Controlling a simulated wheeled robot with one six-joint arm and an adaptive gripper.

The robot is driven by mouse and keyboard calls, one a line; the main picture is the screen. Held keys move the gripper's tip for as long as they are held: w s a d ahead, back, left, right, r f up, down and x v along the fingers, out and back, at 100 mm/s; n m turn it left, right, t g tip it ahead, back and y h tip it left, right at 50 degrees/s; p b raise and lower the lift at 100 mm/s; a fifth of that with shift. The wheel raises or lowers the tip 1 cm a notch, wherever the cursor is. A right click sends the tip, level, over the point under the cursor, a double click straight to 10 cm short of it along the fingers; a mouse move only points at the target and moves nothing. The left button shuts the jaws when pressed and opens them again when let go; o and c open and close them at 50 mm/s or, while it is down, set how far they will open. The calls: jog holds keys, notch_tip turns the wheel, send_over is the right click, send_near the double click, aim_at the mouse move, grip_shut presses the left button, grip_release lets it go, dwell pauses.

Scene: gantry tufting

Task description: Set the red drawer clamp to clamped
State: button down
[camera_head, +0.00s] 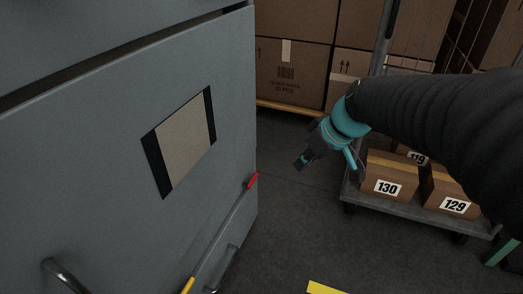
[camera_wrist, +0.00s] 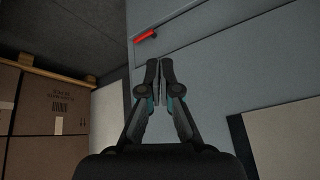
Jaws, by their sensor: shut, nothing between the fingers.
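The red drawer clamp (camera_head: 252,180) shows as a small red handle near the right edge of the grey cabinet front (camera_head: 90,130). It also shows in the wrist view (camera_wrist: 146,36), at the top, slanted, just beyond my fingertips and a little left of them. My gripper (camera_head: 301,163) is shut and empty, in the air to the right of the cabinet in the head view. The fingertips (camera_wrist: 160,66) are together and apart from the red handle. I cannot tell from these views whether the clamp is clamped.
A yellow handle (camera_head: 188,285) and a metal pull (camera_head: 64,273) are lower on the cabinet. Behind my arm stand a cart (camera_head: 366,200) with numbered boxes and stacked cartons (camera_head: 285,75). Dark floor (camera_head: 290,225) lies open between cabinet and cart.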

jog(key=w+a+f+n+y+b, duration=0.1)
jog(key=w+a+f+n+y, duration=0.1)
jog(key=w+f, duration=0.4)
jog(key=w+a+f+n+y+b, duration=0.1)
jog(key=w+f+n, duration=0.3)
jog(key=w, duration=0.8)
notch_tip(320, 180, down, 2)
jog(key=shift+a+f+y+b, duration=0.1)
jog(key=shift+a+y+b, duration=0.25)
jog(key=shift+a, duration=0.55)
jog(key=shift+s, duration=0.1)
jog(key=shift+s+d+f+x, duration=0.15)
jog(key=shift+d+f+x, duration=0.15)
jog(key=shift+x, duration=1.85)
jog(key=shift+s+d+f+x, duration=0.25)
jog(key=shift+f+x, duration=0.1)
jog(key=shift+x, duration=1.75)
jog(key=shift+s+d+f+x, duration=0.1)
jog(key=shift+d+f+x, duration=0.2)
jog(key=shift+x, duration=1.85)
jog(key=shift+d, duration=0.1)
